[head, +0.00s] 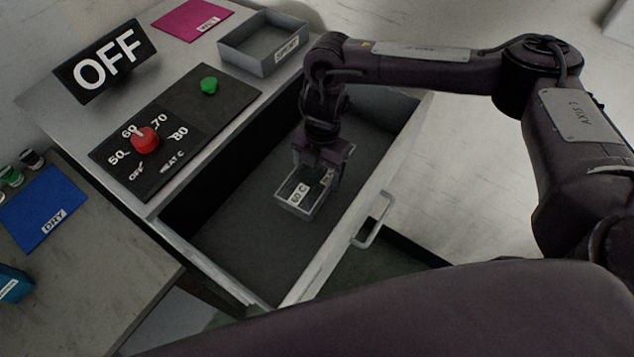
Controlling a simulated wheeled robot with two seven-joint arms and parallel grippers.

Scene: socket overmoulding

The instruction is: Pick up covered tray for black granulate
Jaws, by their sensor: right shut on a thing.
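A small tray (296,208) with a clear-looking top and a white label reading "60 C" is inside the open drawer (235,248). My right gripper (318,170) points down into the drawer and is shut on this tray at its far end. Whether the tray touches the drawer floor I cannot tell. Its contents are too dark to make out. My left gripper is not in view.
The drawer has a front handle (372,222). On the counter above are an "OFF" sign (105,62), a panel with a red knob (145,140) and green button (209,85), an open grey tray (232,50) and a pink mat (190,18). A blue "DRY" mat (40,210) lies left.

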